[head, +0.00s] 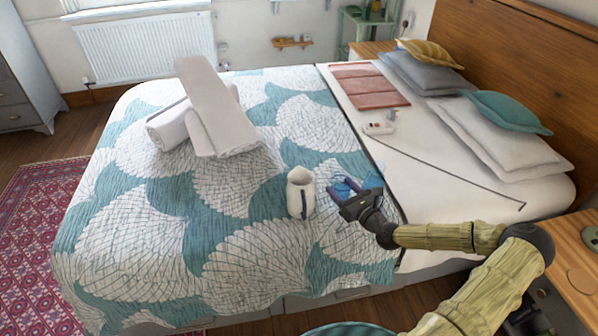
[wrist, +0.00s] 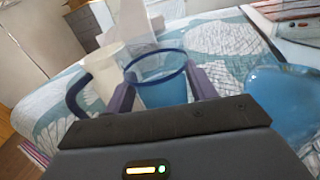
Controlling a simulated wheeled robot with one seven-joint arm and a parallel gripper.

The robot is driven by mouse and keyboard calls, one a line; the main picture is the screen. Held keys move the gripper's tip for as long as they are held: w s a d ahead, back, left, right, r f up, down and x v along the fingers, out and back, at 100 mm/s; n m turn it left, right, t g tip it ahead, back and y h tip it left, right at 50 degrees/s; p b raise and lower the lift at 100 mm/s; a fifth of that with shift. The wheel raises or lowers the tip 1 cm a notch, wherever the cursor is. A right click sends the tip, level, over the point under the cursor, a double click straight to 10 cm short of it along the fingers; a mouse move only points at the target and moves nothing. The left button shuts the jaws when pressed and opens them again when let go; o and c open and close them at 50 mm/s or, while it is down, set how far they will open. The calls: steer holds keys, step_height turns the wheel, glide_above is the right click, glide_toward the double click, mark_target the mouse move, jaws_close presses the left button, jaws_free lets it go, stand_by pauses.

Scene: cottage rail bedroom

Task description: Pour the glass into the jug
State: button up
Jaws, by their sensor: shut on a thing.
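My gripper (head: 348,193) is shut on the glass (wrist: 160,77), a clear tumbler with a dark blue rim and blue lower in it. The glass (head: 342,184) looks roughly upright, with its base hidden by my gripper in the wrist view. The jug (head: 300,193) is cream with a dark handle and stands upright on the bed, just left of the glass. It also shows behind and left of the glass in the wrist view (wrist: 104,72). I see a gap between jug and glass in the head view. The jug's inside is not clear.
A rounded, see-through blue object (wrist: 285,100) sits close right of my gripper. The bed (head: 225,265) has a patterned cover, open in front and left of the jug. Rolled towels (head: 215,120) lie behind it. A white device (head: 378,128) and pillows (head: 495,135) lie right.

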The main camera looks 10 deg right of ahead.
mark_target(335, 183)
steer(key=shift+r, duration=0.2)
steer(key=r+n+g+p, duration=0.1)
steer(key=p, duration=0.3)
steer(key=shift+a+r, duration=0.1)
steer(key=shift+a, duration=0.3)
steer(key=p, duration=0.3)
steer(key=a+r+n+g+h+p, duration=0.1)
steer(key=p, duration=0.2)
steer(key=shift+w+a+n, duration=0.2)
steer(key=shift+w+n, duration=0.1)
steer(key=shift+n+g+h, duration=0.6)
steer(key=r+p, duration=0.2)
steer(key=p, duration=0.1)
steer(key=r+p, duration=0.2)
steer(key=a+r+p, duration=0.1)
steer(key=r+p, duration=0.1)
steer(key=p, duration=0.1)
steer(key=shift+w+p, duration=0.25)
steer(key=shift+p, duration=0.05)
steer(key=n+g+h+p, duration=0.1)
steer(key=p, duration=0.1)
steer(key=a+n+h+p, duration=0.1)
steer(key=p, duration=0.1)
steer(key=n+g+h+p, duration=0.1)
steer(key=p, duration=0.2)
steer(key=shift+w+a+g, duration=0.2)
steer(key=shift+w+g, duration=0.05)
steer(key=shift+g, duration=0.05)
